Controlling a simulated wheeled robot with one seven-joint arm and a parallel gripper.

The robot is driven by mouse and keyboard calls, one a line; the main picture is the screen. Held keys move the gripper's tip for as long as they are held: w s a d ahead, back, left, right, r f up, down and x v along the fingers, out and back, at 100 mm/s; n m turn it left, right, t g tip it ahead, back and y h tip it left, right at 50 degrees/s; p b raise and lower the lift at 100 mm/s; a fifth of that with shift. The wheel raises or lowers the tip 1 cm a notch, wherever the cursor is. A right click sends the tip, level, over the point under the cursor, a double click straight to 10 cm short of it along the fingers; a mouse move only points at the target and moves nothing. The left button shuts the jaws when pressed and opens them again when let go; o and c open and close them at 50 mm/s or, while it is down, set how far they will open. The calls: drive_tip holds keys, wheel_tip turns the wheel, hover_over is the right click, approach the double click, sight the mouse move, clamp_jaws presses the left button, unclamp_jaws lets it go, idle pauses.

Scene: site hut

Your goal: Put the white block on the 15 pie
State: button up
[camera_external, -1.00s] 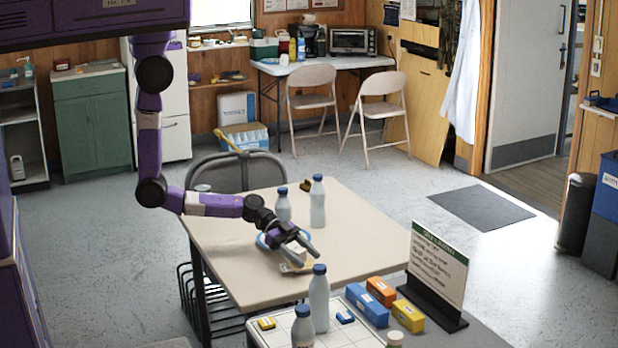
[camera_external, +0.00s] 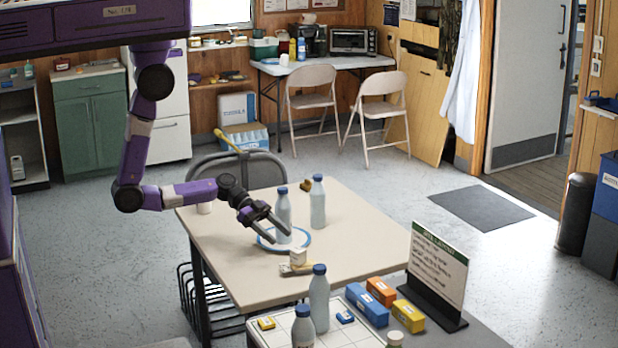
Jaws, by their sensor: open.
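A small white block (camera_external: 298,256) stands at the right front of the table, at a flat tan-and-yellow piece (camera_external: 297,269). It appears to rest on that piece, but the contact is too small to be sure. I cannot read a "15" or make out a pie on anything here. My gripper (camera_external: 287,236) is open and empty, over the blue-rimmed plate (camera_external: 308,240), left of and behind the white block and apart from it. Its fingers point right and down, in front of a blue-capped bottle (camera_external: 283,208).
A sign (camera_external: 438,265) stands right. The table's right side (camera_external: 365,245) is clear.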

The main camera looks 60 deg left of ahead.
drive_tip(key=s+a+f+n+t+y, duration=0.1)
drive_tip(key=a+n, duration=0.1)
drive_tip(key=a, duration=0.1)
drive_tip(key=s+a+f+n+t+y, duration=0.1)
drive_tip(key=s+a+n+y, duration=0.1)
drive_tip(key=s+a+f+n+t+y, duration=0.1)
drive_tip(key=s+a+n+y, duration=0.1)
drive_tip(key=a, duration=0.1)
drive_tip(key=shift+s+a+f, duration=0.15)
drive_tip(key=shift+a+f, duration=0.05)
drive_tip(key=shift+a, duration=0.1)
drive_tip(key=s+a+n+y, duration=0.1)
drive_tip(key=a, duration=0.1)
drive_tip(key=s+a+r+n+t+y, duration=0.1)
drive_tip(key=s+a+r+n+y, duration=0.1)
drive_tip(key=a, duration=0.1)
drive_tip(key=shift+s+a+r+t, duration=0.25)
drive_tip(key=shift+s+a+t, duration=0.1)
drive_tip(key=shift+t, duration=0.05)
drive_tip(key=s+a+r+n+t+y, duration=0.1)
drive_tip(key=s+a+r+t, duration=0.1)
drive_tip(key=r, duration=0.6)
drive_tip(key=s+a+r+n+t+y, duration=0.2)
drive_tip(key=s+a+r, duration=0.1)
drive_tip(key=r, duration=0.6)
drive_tip(key=shift+s+n+t+y, duration=0.3)
drive_tip(key=shift+s, duration=0.5)
